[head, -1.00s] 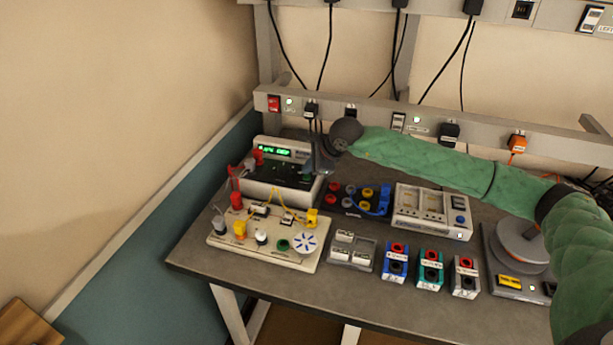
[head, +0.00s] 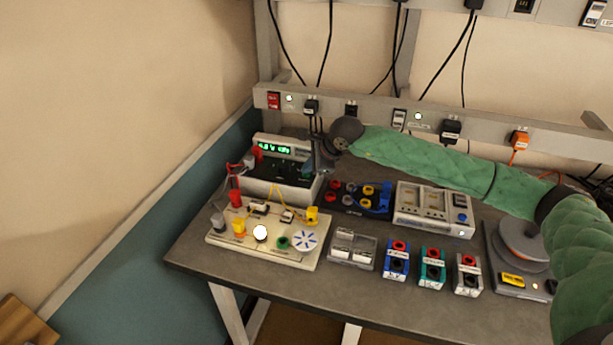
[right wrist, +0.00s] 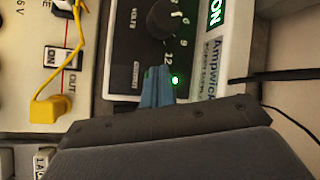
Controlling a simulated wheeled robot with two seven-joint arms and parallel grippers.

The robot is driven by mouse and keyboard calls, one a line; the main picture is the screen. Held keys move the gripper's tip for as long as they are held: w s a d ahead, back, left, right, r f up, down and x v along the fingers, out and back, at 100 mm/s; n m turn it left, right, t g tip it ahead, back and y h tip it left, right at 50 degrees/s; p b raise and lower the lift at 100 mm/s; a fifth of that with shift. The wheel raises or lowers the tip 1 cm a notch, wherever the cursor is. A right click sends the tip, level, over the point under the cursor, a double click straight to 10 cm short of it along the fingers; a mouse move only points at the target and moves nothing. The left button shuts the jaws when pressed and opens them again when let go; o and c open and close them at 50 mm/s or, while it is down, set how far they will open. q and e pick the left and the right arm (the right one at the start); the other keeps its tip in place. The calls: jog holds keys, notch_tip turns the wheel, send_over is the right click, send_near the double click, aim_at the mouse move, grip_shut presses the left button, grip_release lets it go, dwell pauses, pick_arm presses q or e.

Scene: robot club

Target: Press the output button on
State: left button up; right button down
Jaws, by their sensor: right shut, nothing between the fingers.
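The power supply (head: 262,186) stands at the back left of the bench, its green display (head: 274,149) lit. The right wrist view shows its black panel (right wrist: 125,50) with a round knob (right wrist: 165,18) and a glowing green light (right wrist: 175,79). My right gripper (right wrist: 157,82) is shut and empty, its blue fingertips at the panel just beside that light. In the head view the right gripper (head: 308,170) is at the supply's right end. The output button itself does not show, perhaps hidden by the fingers; I cannot tell whether they touch it. My left gripper is out of view.
A cream circuit board (head: 222,241) with a glowing white lamp (head: 260,232) and yellow wires lies in front of the supply. A black terminal block (head: 343,209) and a grey charger (head: 408,212) stand to its right. A socket rail (head: 375,108) runs behind.

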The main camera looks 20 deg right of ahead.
aim_at(309, 175)
dwell(0.4)
jog(key=shift+r+b, duration=0.35)
jog(key=shift+b, duration=0.05)
jog(key=shift+r, duration=0.15)
notch_tip(309, 175, up, 6)
jog(key=shift+f, duration=0.1)
dwell(0.7)
